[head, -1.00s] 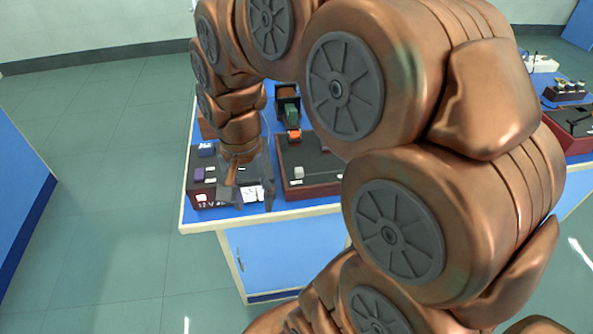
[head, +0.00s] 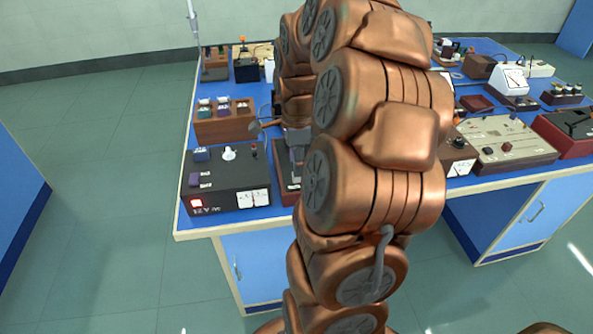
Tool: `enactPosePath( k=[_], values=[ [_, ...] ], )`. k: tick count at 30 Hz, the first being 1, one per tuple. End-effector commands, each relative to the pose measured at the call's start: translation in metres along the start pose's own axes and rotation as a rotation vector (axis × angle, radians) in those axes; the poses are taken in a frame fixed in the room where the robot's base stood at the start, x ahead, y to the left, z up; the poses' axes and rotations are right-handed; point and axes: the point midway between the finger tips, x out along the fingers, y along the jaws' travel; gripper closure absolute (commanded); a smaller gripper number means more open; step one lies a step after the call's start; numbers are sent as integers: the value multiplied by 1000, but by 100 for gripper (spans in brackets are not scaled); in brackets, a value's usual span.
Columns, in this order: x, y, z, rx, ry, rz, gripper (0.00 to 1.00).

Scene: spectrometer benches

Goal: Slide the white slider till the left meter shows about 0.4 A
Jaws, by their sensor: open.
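The left meter (head: 245,199) is the left of two small white dials on the front of a black 12 V supply box (head: 225,180). Its needle is too small to read. A dark panel with a red-brown edge (head: 287,182) stands just right of the supply, mostly hidden behind my arm. The white slider does not show now; a small white block was visible on that panel earlier. My gripper (head: 280,145) is open, above the left part of that panel and partly covered by my arm. Whether it touches anything cannot be told.
A white knob (head: 229,153) stands on top of the supply. A brown box with several terminals (head: 225,122) is behind it. A beige-topped unit (head: 505,140) and a white meter (head: 511,79) stand to the right. The bench's front-left corner (head: 182,235) is bare.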

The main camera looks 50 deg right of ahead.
Motion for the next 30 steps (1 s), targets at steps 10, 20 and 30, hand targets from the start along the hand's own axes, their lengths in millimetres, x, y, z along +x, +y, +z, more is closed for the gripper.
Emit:
enactPosePath(
  k=[10, 20, 30],
  values=[
    [36, 0, 1, -1, -1, -2, 52],
    [40, 0, 1, -2, -1, -2, 52],
    [40, 0, 1, -2, -1, -2, 86]
  ],
)
